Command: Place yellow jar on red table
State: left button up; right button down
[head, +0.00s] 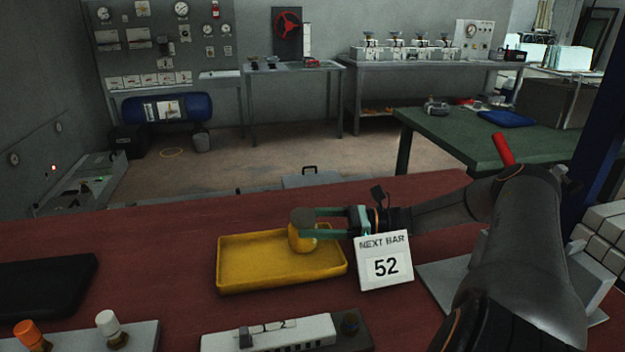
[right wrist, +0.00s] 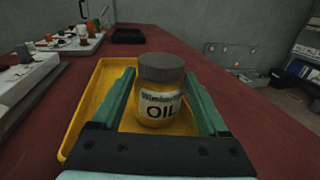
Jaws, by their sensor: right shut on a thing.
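The yellow jar (head: 301,240) with a grey lid is between the fingers of my right gripper (head: 328,226), over the right part of a yellow tray (head: 240,283). In the right wrist view the jar (right wrist: 160,108) stands upright, its label reading "OIL", between the green fingers of the gripper (right wrist: 161,105). The gripper is shut on the jar. The tray (right wrist: 78,133) lies on the red table (head: 160,245). I cannot tell whether the jar's base touches the tray. My left gripper is not in view.
A black tray (head: 45,285) and a panel with orange and white knobs (head: 85,338) are at left. Red tabletop is clear behind and left of the yellow tray.

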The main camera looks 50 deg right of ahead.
jog(key=shift+f, duration=0.15)
grip_release()
jog(key=shift+s+d, duration=0.1)
jog(key=shift+s, duration=0.05)
jog(key=v, duration=0.7)
jog(key=shift+r, duration=0.2)
